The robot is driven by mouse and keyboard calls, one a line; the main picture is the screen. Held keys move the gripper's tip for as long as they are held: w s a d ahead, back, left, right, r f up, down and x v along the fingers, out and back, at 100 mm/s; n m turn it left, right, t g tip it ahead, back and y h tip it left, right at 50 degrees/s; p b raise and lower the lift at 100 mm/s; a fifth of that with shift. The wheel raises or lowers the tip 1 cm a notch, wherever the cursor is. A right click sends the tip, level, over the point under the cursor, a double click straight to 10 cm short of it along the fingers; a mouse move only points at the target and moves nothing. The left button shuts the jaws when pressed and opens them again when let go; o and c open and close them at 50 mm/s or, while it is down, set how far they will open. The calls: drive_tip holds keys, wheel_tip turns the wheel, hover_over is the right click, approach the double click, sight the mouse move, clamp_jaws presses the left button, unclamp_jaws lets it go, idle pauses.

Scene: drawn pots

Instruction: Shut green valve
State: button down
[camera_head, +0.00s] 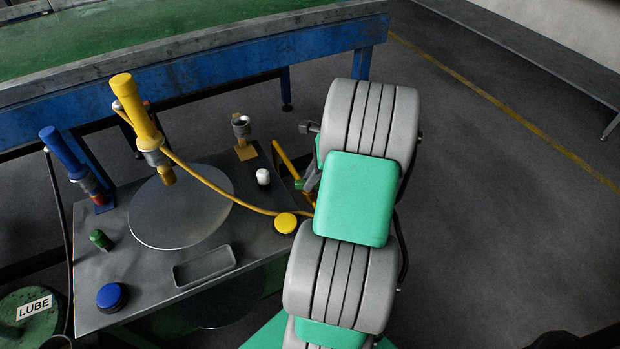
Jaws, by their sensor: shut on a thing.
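A small dark green, rounded fitting (101,240) stands at the left of the grey workbench top (150,280). It may be the green valve, but I cannot tell its setting. No other clear valve handle shows. My grey and green arm (353,200) fills the middle right of the view, beside the bench's right edge. The arm's links hide what lies behind them. I cannot make out my gripper or its fingertips. A yellow bar (287,160) and a small grey-green part (309,184) show just left of the arm, partly covered.
A blue tool (66,155) stands at left, above a drum labelled LUBE (34,308). A blue-sided conveyor (190,82) lies behind.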

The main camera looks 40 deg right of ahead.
drive_tip(key=r+n+p, duration=0.1)
drive_tip(key=p, duration=0.2)
drive_tip(key=shift+n+g+y+p, duration=0.3)
drive_tip(key=shift+n+p, duration=0.4)
drive_tip(key=shift+p, duration=0.4)
drive_tip(key=shift+w+f+n+g+p, duration=0.1)
drive_tip(key=shift+f+n+g+p, duration=0.1)
drive_tip(key=shift+n+p, duration=0.3)
drive_tip(key=shift+w+f+n+g+p, duration=0.1)
drive_tip(key=shift+n+g+p, duration=0.1)
drive_tip(key=shift+n+p, duration=0.3)
drive_tip(key=shift+d+f+n, duration=0.1)
drive_tip(key=shift+f+n, duration=0.1)
drive_tip(key=shift+n, duration=0.2)
drive_tip(key=shift+s, duration=0.1)
drive_tip(key=c, duration=1.3)
unclamp_jaws()
drive_tip(key=shift+r, duration=0.1)
